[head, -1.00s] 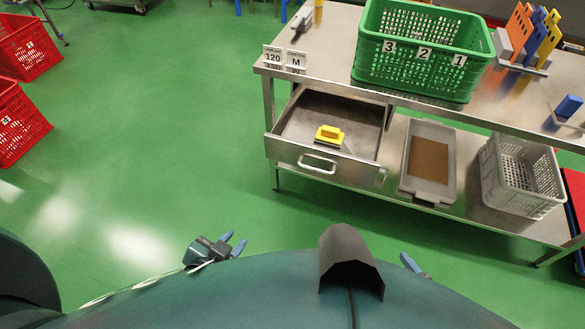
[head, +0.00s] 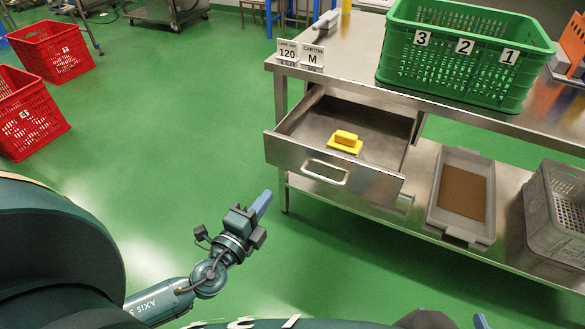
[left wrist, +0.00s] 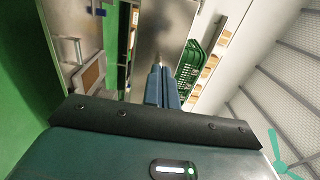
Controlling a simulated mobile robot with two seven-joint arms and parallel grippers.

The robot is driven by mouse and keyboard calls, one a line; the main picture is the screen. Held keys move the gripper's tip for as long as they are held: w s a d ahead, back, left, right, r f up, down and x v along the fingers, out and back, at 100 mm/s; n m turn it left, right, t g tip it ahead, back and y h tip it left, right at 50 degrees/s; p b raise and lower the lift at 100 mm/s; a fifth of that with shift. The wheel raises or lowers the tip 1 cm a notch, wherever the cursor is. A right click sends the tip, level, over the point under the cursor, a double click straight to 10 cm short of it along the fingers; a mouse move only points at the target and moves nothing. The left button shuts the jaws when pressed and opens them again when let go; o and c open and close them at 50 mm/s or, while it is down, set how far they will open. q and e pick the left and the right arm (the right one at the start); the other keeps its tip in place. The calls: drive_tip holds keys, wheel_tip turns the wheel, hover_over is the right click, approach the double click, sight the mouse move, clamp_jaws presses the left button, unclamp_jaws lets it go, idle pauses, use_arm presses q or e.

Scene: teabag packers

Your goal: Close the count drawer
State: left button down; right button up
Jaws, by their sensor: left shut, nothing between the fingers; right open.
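The count drawer (head: 292,157) is pulled open under the left end of the steel table in the head view. Its front carries a bar handle (head: 325,174), and a yellow block-like item (head: 346,143) lies inside. My left gripper (head: 263,202) is shut and empty, in front of and below the drawer front, apart from it. Its blue fingers show together in the left wrist view (left wrist: 162,85). My right gripper (head: 481,321) shows only a blue fingertip at the bottom edge, far from the drawer; the rest is hidden.
A green crate (head: 455,78) and label cards (head: 300,54) stand on the tabletop. A grey tray (head: 438,215) and grey crate (head: 560,235) sit on the lower shelf. Red crates (head: 50,52) stand at the left. The green floor before the drawer is clear.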

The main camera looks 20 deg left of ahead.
sight(294, 159)
use_arm(q)
drive_tip(key=w, duration=0.3)
drive_tip(key=w+p, duration=0.1)
drive_tip(key=w, duration=0.7)
drive_tip(key=shift+w+d, duration=0.25)
use_arm(e)
drive_tip(key=shift+s+d+r+m+t, duration=0.1)
drive_tip(key=shift+d+r+m+t, duration=0.1)
drive_tip(key=shift+r, duration=0.35)
drive_tip(key=shift+s+d+r+m+t, duration=0.1)
drive_tip(key=shift+d+r+m, duration=0.1)
drive_tip(key=shift+r, duration=0.3)
use_arm(q)
drive_tip(key=shift+w, duration=0.15)
use_arm(e)
drive_tip(key=shift+f, duration=0.15)
